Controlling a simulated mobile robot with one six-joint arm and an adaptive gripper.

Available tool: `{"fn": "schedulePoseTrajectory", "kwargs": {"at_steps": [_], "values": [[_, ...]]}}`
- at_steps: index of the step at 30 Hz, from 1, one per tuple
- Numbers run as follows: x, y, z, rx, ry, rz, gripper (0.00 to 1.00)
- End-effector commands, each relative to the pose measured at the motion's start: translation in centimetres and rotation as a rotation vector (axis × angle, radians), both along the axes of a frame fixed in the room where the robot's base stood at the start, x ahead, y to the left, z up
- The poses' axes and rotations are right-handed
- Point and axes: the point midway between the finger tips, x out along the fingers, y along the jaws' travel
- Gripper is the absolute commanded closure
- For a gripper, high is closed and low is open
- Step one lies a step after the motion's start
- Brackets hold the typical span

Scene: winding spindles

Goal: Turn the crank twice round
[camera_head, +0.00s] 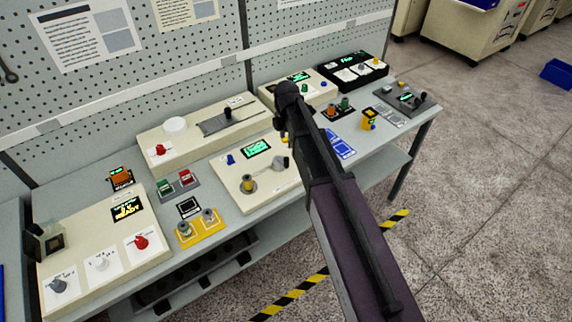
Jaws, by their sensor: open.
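A small screen with green text (257,148) and a blue knob (230,160) are at the panel's back. My dark arm reaches in from the lower right. My gripper (281,130) is a small dark shape at its far end, above and behind the crank, apart from it. It is open, and its fingers are largely hidden.
A yellow two-knob fixture (198,228) and red and green buttons (176,182) are to the left. Perforated boards rise behind; open floor lies right.

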Motion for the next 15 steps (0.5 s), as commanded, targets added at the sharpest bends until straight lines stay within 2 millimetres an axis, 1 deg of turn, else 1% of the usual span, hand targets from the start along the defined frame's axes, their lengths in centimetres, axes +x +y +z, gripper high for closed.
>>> {"fn": "schedulePoseTrajectory", "kwargs": {"at_steps": [1, 15], "values": [[0.0, 0.0, -0.8, 0.000, 0.000, 0.000, 0.35], [0.0, 0.0, -4.4, 0.000, 0.000, 0.000, 0.35]]}}
